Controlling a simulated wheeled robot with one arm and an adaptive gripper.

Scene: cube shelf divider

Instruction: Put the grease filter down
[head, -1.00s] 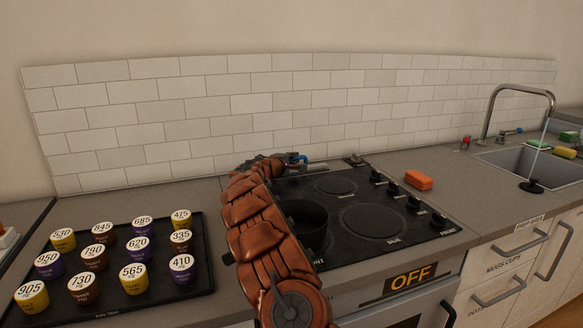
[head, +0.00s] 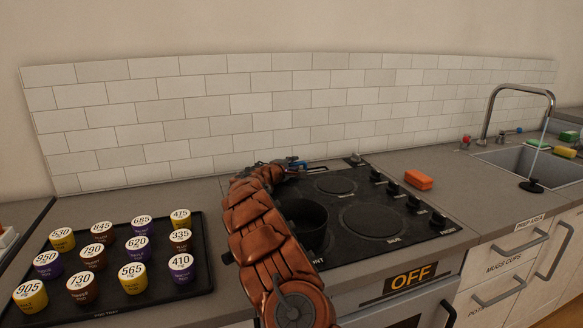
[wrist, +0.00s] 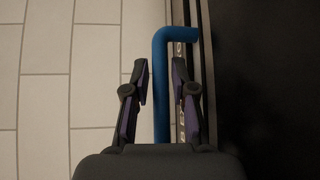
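No part that I can surely name as the grease filter shows; a blue bent rod (wrist: 160,85) in the wrist view may be its handle. The rod runs up the middle and bends right at its top, over a strip with lettering. My gripper (wrist: 159,65) has one finger on each side of the rod. The fingers are apart, with a narrow gap to the rod on both sides, so it looks open around the rod. In the head view, blue shows (head: 297,164) at the far end of my arm, by the back of the stove; my arm hides much there.
The black stove (head: 335,187) has a dark pot (head: 304,214) beside my arm and an orange block (head: 418,180) to its right. A tray (head: 200,290) of numbered pods lies left. The tiled wall (head: 250,104) rises behind. Counter right of the stove is mostly clear.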

